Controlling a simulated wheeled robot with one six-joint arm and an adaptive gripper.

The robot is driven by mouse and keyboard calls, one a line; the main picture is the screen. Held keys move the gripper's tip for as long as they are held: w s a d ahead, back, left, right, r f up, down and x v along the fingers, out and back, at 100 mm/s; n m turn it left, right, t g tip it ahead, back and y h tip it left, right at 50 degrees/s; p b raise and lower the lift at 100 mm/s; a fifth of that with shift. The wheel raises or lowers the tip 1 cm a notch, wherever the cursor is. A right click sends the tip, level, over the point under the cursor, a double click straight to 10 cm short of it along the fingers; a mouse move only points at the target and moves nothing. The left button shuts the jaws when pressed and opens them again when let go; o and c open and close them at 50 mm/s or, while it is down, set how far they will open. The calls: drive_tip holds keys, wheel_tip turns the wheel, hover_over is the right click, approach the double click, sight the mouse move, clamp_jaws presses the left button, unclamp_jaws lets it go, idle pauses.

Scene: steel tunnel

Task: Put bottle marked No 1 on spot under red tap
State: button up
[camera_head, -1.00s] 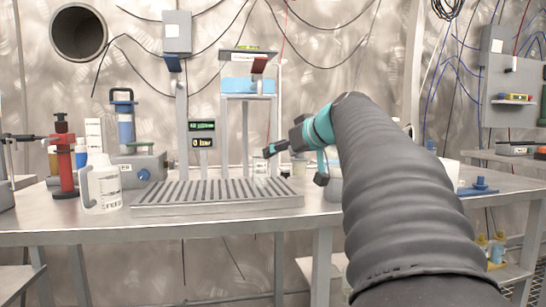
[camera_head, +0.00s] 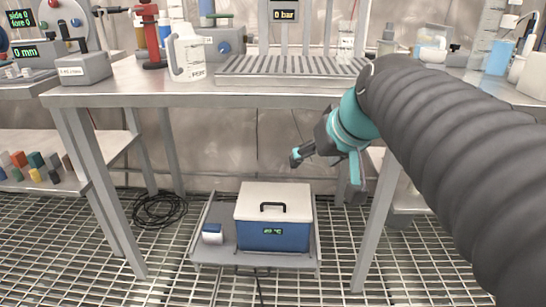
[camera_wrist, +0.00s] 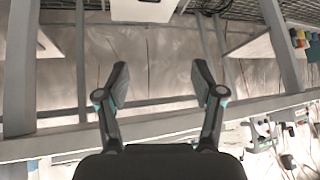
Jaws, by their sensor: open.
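No bottle whose mark reads No 1 can be made out. A small clear container (camera_head: 345,44) stands at the right back of the slatted metal drain tray (camera_head: 290,68) on the steel table; its label is too small to read. The red tap is above the head view's top edge, and the spot under it cannot be told apart. My gripper (camera_head: 326,168) is in front of the table, below the level of its top, open and empty. In the wrist view its two fingers (camera_wrist: 160,80) are spread with nothing between them.
A white labelled jug (camera_head: 188,55) stands left of the tray, near a red stand (camera_head: 149,35). Table legs (camera_head: 98,190) flank that space. A coiled cable (camera_head: 160,210) lies on the grating.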

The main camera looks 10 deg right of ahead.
drive_tip(key=s+a+f+g+h, duration=0.1)
drive_tip(key=s+a+f+g, duration=0.1)
drive_tip(key=s+f, duration=1)
wheel_tip(320, 180, down, 2)
drive_tip(key=shift+a+f, duration=0.25)
drive_tip(key=shift+a, duration=0.3)
